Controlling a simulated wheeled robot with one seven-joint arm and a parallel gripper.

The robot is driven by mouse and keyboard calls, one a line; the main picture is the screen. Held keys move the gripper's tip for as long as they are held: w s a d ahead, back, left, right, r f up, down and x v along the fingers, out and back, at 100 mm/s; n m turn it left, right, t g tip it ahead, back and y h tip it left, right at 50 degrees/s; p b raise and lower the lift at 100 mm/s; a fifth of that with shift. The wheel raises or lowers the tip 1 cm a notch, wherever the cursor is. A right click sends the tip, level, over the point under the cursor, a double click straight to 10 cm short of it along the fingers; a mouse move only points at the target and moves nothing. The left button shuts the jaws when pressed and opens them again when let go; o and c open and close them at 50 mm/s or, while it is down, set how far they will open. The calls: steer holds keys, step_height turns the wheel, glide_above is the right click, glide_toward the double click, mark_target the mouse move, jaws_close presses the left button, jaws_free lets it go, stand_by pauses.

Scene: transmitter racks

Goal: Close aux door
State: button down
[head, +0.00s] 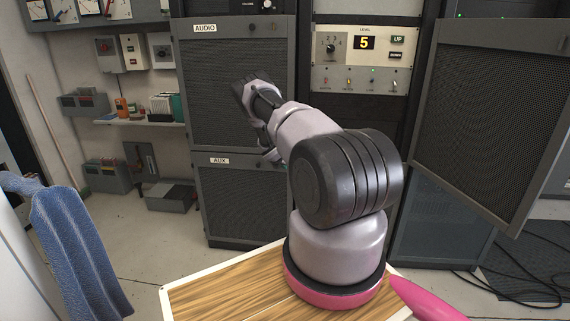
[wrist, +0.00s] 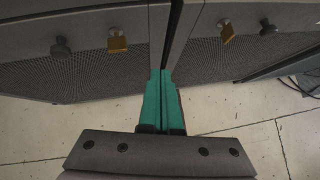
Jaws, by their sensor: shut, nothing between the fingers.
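The AUX door (head: 240,205) is the lower mesh panel of the grey cabinet, under the AUDIO door (head: 230,95), with a white AUX label at its top. In the head view it looks flush or nearly so; my arm hides part of its right side, so a small gap cannot be ruled out. In the wrist view my gripper's green fingers (wrist: 164,78) are shut together with nothing between them. Their tips are close to a dark vertical seam between two grey panels; I cannot tell whether they touch. In the head view the fingers are not clear.
A large mesh door (head: 490,120) stands swung out at the right, with black cables (head: 520,285) on the floor below. A blue cloth (head: 75,245) hangs at the left. Floor before the cabinet is clear.

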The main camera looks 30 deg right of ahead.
steer(key=s+d+v, duration=0.1)
steer(key=v, duration=0.9)
steer(key=shift+s, duration=0.15)
step_height(320, 180, up, 22)
steer(key=s+a+m+h, duration=0.1)
steer(key=s+a+m, duration=0.15)
steer(key=m, duration=0.65)
steer(key=s+a+r+m, duration=0.3)
steer(key=s+r+m, duration=0.15)
steer(key=r, duration=0.25)
steer(key=s+a+r+m, duration=0.2)
steer(key=s+r+m, duration=0.25)
steer(key=r, duration=0.25)
steer(key=s+a+r+m+y, duration=0.3)
steer(key=s+a, duration=0.5)
steer(key=s, duration=0.3)
steer(key=s+a+r+m+y, duration=0.3)
steer(key=s+a+r+m, duration=0.2)
steer(key=s+a, duration=0.3)
steer(key=s+a+r+m+t+y, duration=0.1)
steer(key=s+a+r+m+y, duration=0.3)
steer(key=s+a, duration=0.5)
steer(key=s, duration=0.5)
